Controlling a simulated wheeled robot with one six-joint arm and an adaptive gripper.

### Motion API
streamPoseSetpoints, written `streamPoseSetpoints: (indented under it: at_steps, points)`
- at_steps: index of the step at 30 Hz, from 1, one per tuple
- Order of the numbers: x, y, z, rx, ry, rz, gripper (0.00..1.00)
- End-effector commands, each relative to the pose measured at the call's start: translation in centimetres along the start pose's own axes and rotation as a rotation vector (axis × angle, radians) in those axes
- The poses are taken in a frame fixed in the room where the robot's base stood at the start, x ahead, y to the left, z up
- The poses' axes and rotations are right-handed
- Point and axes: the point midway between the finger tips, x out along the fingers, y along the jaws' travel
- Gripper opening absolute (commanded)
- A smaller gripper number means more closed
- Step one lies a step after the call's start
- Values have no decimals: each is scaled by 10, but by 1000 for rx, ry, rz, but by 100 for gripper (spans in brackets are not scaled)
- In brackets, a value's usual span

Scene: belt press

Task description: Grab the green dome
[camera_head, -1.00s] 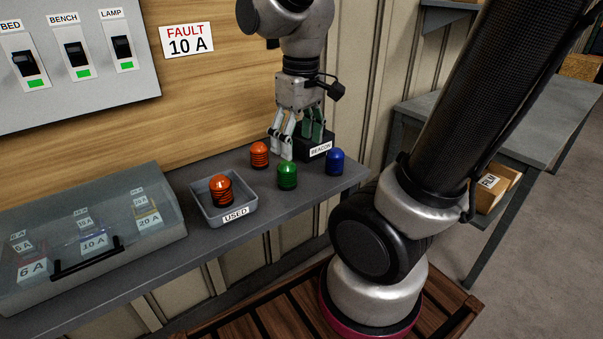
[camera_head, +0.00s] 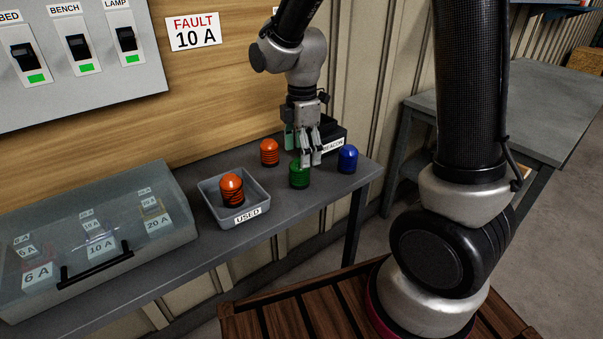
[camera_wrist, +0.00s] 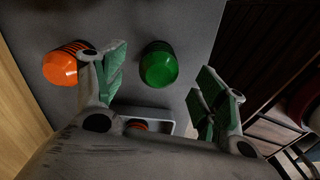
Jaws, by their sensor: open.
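The green dome (camera_head: 299,176) stands upright on the grey shelf, between an orange dome and a blue dome. In the wrist view the green dome (camera_wrist: 159,66) shows between and beyond my two open fingers. My gripper (camera_head: 310,160) points down close above and just behind or over the green dome, and its fingertips overlap the dome's upper right in the head view. My gripper (camera_wrist: 165,90) is open and empty in the wrist view. I cannot tell whether a finger touches the dome.
An orange dome (camera_head: 269,153) stands to the left and a blue dome (camera_head: 347,159) to the right. A grey USED tray (camera_head: 262,208) holds another orange dome (camera_head: 231,188). The BEACON base (camera_head: 333,140) is behind my gripper. A clear-lidded fuse case (camera_head: 150,240) fills the shelf's left.

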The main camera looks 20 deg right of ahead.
Motion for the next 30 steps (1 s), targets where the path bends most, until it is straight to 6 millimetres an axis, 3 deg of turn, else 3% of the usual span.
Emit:
streamPoseSetpoints:
  at_steps: [10,19,20,27,30]
  points:
    - [51,-1,-1,3,-1,-4,72]
    - [59,-1,-1,4,0,0,72]
    - [59,-1,-1,4,0,0,70]
    - [59,-1,-1,4,0,-1,26]
    - [59,-1,-1,4,0,0,22]
